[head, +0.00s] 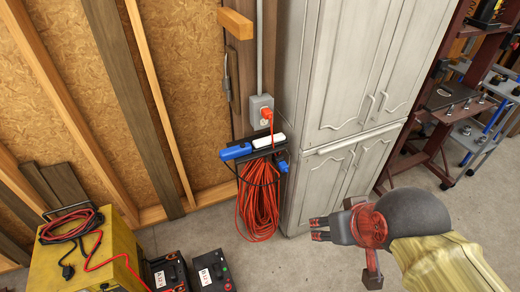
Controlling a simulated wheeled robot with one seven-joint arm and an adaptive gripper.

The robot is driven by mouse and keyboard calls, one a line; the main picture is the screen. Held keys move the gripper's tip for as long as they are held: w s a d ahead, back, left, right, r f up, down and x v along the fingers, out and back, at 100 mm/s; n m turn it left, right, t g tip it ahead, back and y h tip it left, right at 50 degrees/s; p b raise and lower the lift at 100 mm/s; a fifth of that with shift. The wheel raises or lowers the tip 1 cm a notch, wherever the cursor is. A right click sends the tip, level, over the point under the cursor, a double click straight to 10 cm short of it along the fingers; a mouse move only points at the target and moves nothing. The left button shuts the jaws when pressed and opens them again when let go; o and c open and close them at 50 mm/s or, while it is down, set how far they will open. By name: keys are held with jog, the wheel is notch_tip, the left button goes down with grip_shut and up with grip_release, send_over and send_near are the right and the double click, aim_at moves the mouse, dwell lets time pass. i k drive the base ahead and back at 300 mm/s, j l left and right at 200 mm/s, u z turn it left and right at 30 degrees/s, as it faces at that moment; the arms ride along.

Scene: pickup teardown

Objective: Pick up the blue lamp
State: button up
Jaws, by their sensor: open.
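A long blue and white object (236,152), which looks like the blue lamp, lies across a dark wall holder above a coil of orange cord. Its blue end points left and its white part lies to the right. A smaller blue piece (282,167) shows just below its right end; I cannot tell whether it belongs to the same object. My gripper (315,229) is open and empty, to the right of and lower in the picture than the lamp, in front of the cabinet's lower part. Its fingers point left, and it is apart from the lamp.
An orange cord coil (259,205) hangs beneath the holder, below a grey outlet box (262,108). A tall white cabinet (345,75) stands close on the right. A yellow machine (85,265) and two black batteries (212,272) stand on the floor. A shelf rack (440,140) is far right.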

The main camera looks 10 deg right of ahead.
aim_at(258, 145)
jog(key=i+j, duration=0.1)
jog(key=j, duration=0.3)
jog(key=i+j, duration=0.1)
jog(key=j, duration=0.25)
jog(key=i+j, duration=0.1)
jog(key=j, duration=0.3)
jog(key=j+z, duration=0.2)
jog(key=z, duration=0.25)
jog(key=j+z, duration=0.2)
jog(key=z, duration=0.25)
jog(key=j+z, duration=0.2)
jog(key=z, duration=0.75)
